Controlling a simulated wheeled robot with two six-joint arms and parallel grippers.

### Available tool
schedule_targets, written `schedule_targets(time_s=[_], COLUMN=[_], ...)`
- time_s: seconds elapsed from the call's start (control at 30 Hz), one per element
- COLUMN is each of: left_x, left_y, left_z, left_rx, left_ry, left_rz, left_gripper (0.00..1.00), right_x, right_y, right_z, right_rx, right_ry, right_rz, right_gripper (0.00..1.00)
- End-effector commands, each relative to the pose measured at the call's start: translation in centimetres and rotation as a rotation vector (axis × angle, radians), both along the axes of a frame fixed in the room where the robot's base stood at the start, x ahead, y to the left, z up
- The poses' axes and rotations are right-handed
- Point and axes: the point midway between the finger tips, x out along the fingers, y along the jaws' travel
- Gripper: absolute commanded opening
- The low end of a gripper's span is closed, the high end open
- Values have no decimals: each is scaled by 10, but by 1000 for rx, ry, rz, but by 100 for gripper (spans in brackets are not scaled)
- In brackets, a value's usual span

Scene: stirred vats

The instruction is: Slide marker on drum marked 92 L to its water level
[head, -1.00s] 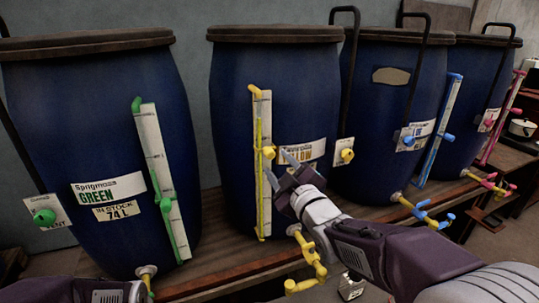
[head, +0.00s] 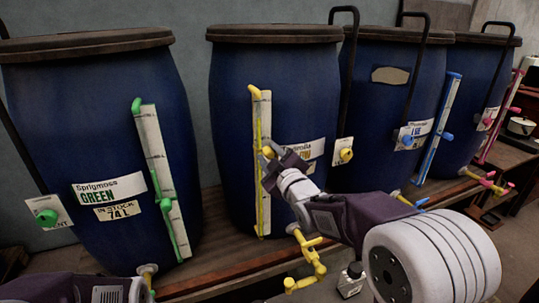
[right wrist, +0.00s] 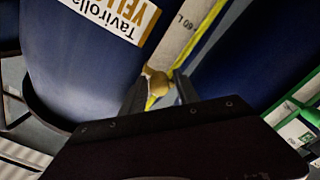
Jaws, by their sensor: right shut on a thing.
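The blue drum (head: 230,130) with the yellow fittings stands in the middle of the head view. Its label (head: 310,153) is partly covered by my right gripper, and I cannot read 92 L on it. A pale upright gauge scale (head: 264,112) with a yellow tube (head: 259,190) runs down its front. My right gripper (head: 268,156) is shut on the yellow marker (right wrist: 158,82) at about mid-height of the scale. The right wrist view shows the marker between the fingertips (right wrist: 159,92). The water level in the tube is too small to tell. My left gripper is out of view.
A drum labelled green, 74 L (head: 120,211), stands at left. Drums with blue fittings (head: 365,110) and pink fittings (head: 465,120) stand at right. A yellow tap (head: 308,262) sticks out below my right arm. The wooden bench (head: 215,262) carries the drums.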

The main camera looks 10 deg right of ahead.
Motion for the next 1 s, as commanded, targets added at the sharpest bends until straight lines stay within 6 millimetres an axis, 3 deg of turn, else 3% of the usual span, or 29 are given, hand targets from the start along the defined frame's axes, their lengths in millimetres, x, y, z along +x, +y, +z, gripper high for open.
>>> schedule_targets(time_s=[0.07,0.3,0.4,0.83,0.87,0.9,1.0], left_x=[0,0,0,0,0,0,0], left_y=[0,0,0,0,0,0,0], left_z=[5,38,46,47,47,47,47], left_rx=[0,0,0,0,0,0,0], left_ry=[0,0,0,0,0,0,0], left_rz=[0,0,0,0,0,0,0], left_gripper=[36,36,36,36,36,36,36], right_x=[0,0,0,0,0,0,0], right_y=[0,0,0,0,0,0,0], right_z=[8,66,83,89,89,89,89], right_rx=[7,10,10,12,13,12,10], right_ry=[0,-3,-2,2,2,2,2], right_rz=[-1,-1,-1,-2,-2,-2,-1], right_gripper=[0,0,0,0,42,46,46])
